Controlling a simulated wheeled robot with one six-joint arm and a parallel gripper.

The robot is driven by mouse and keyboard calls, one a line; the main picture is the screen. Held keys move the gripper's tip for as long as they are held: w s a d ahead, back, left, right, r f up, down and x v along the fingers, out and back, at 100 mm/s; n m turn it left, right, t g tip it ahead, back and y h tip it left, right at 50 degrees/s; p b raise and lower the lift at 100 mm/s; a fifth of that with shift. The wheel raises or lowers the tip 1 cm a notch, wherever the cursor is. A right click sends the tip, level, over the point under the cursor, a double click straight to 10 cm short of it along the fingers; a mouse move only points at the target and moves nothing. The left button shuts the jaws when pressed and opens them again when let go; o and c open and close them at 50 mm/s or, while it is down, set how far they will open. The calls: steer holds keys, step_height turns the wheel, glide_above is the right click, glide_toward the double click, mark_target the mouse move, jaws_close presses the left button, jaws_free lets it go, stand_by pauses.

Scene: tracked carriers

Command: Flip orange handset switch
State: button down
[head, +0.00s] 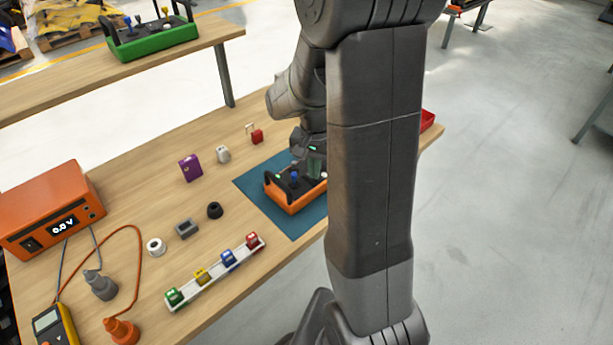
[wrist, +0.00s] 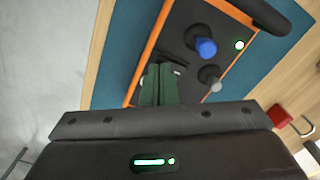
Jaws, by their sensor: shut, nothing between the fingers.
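The orange handset (head: 288,204) sits on a blue mat (head: 250,181) on the wooden table, with my arm covering its right part. In the wrist view the handset (wrist: 222,22) shows a black panel with an orange rim. It carries a blue-capped stick (wrist: 205,47), a grey-capped stick (wrist: 214,83) and a lit white button (wrist: 239,45). My gripper's green fingers (wrist: 160,75) are shut and empty, over the panel beside the sticks. It also shows above the handset in the head view (head: 315,170). I cannot make out the switch clearly; the fingers cover part of the panel.
A rail with coloured blocks (head: 215,272), a black knob (head: 215,210), a grey block (head: 187,229) and a white ring (head: 156,246) lie left of the mat. An orange power supply (head: 50,205) stands far left. A green handset (head: 150,42) is on another table.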

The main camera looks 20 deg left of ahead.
steer(key=shift+f, duration=0.35)
steer(key=shift+r, duration=0.1)
steer(key=shift+r+p, duration=2.65)
steer(key=shift+r, duration=0.85)
steer(key=shift+f, duration=0.2)
step_height(320, 180, down, 7)
steer(key=b, duration=0.5)
steer(key=shift+r+b, duration=0.1)
steer(key=shift+b, duration=0.3)
steer(key=shift+r, duration=0.15)
steer(key=shift+r, duration=0.1)
